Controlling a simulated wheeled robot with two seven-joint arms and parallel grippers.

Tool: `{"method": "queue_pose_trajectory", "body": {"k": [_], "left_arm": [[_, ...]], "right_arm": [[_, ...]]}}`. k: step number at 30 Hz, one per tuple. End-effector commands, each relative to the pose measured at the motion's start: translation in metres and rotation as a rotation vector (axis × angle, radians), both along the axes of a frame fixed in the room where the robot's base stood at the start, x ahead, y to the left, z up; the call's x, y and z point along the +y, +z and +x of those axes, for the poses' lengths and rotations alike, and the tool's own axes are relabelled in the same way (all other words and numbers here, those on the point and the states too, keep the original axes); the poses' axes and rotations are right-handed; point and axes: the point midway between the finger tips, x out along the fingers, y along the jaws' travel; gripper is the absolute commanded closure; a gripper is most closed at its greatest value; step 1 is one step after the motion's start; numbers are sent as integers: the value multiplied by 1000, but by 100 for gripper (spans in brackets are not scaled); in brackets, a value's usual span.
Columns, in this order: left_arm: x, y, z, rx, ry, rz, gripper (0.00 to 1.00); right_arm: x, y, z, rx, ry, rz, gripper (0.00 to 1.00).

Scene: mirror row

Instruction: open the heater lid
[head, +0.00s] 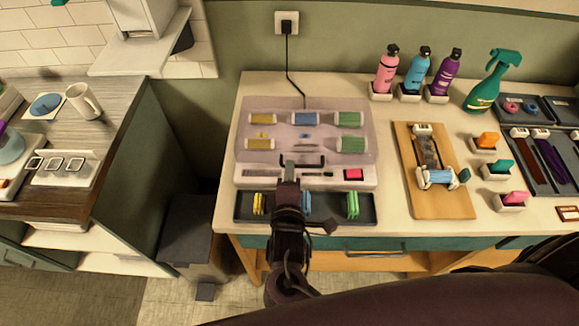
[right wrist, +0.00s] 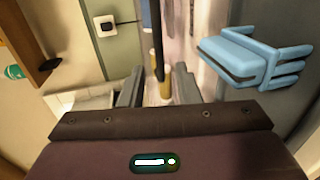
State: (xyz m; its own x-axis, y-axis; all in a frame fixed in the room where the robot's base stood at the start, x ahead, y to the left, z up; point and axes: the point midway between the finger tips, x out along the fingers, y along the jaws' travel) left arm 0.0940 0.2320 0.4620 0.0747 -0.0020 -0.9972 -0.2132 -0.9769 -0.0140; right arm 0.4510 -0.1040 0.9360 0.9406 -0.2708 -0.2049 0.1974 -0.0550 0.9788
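The heater (head: 262,175) is a pale box on the table with a front strip that carries a red switch (head: 353,174). Its see-through lid (head: 270,103) lies flat over yellow, blue and green rollers, and looks closed. A dark handle (head: 316,162) stands at the lid's front edge. My right gripper (head: 288,170) is over the heater's front, close to the handle's left part; I cannot tell if they touch. In the right wrist view its two grey fingers (right wrist: 158,90) stand apart, with a dark bar (right wrist: 157,40) and something yellow seen between them. My left gripper is not in view.
A dark tray (head: 280,211) with yellow, blue and green clips lies in front of the heater; a blue clip (right wrist: 240,55) looms right of the fingers. A wooden board (head: 442,205), bottles (head: 386,72) and a green sprayer (head: 484,88) stand right. A cord runs to the wall socket (head: 287,22).

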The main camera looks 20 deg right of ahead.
Motion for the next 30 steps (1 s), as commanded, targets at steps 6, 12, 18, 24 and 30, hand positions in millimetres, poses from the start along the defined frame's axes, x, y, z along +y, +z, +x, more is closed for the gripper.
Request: {"method": "queue_pose_trajectory", "body": {"k": [6, 12, 18, 24, 30], "left_arm": [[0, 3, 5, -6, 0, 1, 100], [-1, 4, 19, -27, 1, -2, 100], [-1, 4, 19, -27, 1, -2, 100], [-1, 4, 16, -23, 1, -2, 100], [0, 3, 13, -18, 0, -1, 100]], "right_arm": [[-5, -4, 16, 1, 0, 0, 70], [-5, -4, 17, 1, 1, 0, 70], [-5, -4, 17, 1, 1, 0, 89], [-5, -4, 17, 1, 1, 0, 100], [-5, -4, 17, 1, 1, 0, 100]]}}
